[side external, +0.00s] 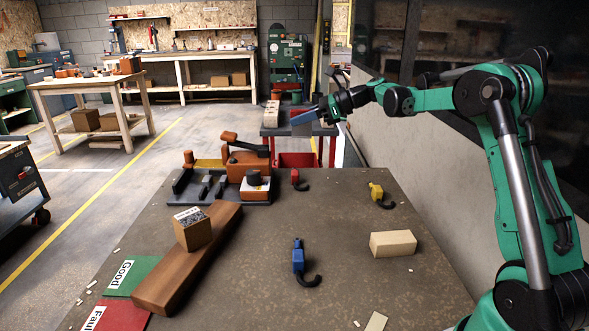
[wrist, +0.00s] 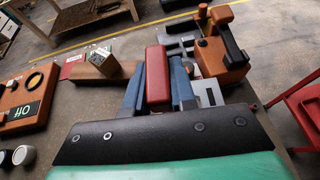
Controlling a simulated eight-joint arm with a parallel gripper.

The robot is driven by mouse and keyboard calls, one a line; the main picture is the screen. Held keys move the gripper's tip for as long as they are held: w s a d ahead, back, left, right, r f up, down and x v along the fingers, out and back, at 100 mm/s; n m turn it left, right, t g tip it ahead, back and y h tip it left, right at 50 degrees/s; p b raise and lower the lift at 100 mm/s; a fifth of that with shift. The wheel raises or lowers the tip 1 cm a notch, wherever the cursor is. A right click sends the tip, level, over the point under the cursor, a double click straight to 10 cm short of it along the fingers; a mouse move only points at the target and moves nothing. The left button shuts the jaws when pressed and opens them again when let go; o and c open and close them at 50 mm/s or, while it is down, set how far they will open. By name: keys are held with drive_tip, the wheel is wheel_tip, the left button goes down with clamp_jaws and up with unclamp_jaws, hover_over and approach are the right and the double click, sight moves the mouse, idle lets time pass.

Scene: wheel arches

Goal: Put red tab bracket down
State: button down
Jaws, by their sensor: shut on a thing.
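My gripper (wrist: 157,92) is shut, its blue fingers on either side of a red tab, which I take to be the red tab bracket (wrist: 157,72). In the side external view my gripper (side external: 308,117) is raised beyond the table's far edge. The bracket is in the air, clear of the table (side external: 340,225). Its lower part is mostly hidden in the wrist view.
An orange and dark fixture (side external: 245,165) stands at the table's far left. A wooden plank (side external: 165,285) carries a box (side external: 192,229). Green (side external: 133,276) and red (side external: 110,316) mats lie front left. Red (side external: 295,177), blue (side external: 298,260) and yellow (side external: 376,192) hooked pieces lie apart.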

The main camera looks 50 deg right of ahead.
drive_tip(key=s+r+n+g+y, duration=0.1)
drive_tip(key=s, duration=1.4)
drive_tip(key=f, duration=1.5)
drive_tip(key=shift+d+f, duration=0.15)
drive_tip(key=shift+d, duration=0.2)
drive_tip(key=shift+f, duration=2.1)
drive_tip(key=shift+f, duration=0.15)
drive_tip(key=c, duration=0.7)
unclamp_jaws()
